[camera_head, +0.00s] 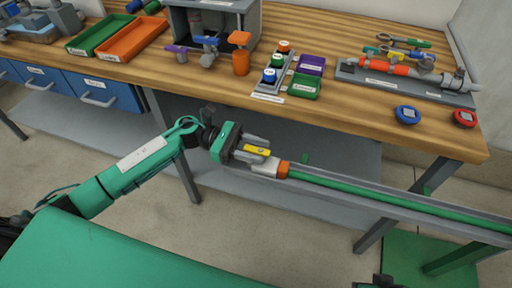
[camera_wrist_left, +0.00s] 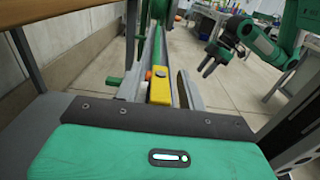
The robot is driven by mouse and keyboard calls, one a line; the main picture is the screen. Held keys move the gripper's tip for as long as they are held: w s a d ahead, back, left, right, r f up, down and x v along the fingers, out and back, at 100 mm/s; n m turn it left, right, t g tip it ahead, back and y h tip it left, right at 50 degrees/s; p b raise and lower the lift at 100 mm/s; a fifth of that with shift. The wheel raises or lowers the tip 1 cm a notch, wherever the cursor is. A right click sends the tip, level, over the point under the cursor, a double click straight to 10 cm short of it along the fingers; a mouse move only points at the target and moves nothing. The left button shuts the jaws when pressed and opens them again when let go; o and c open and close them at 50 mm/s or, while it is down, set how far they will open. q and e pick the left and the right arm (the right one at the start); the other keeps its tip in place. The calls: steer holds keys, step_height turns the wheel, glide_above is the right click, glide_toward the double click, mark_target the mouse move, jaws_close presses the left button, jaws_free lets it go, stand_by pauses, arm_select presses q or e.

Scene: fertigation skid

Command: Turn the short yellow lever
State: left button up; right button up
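A short yellow lever (camera_head: 257,150) sits at the white and orange end fitting (camera_head: 272,168) of a long green pipe below the bench front. My left gripper (camera_head: 257,151) is at this lever, with one finger on each side. In the left wrist view the yellow lever (camera_wrist_left: 159,88) lies between the two spread fingers (camera_wrist_left: 160,84), with a visible gap on the right side; contact on the left cannot be told. My right gripper (camera_wrist_left: 214,60) shows in the left wrist view, its fingers apart and empty, away from the lever.
A grey rail (camera_head: 400,205) runs along the pipe. Bench legs stand below; open floor lies in front.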

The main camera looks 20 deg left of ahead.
arm_select(q)
steer(key=shift+d, duration=0.1)
steer(key=c, duration=0.9)
steer(key=shift+o, duration=0.2)
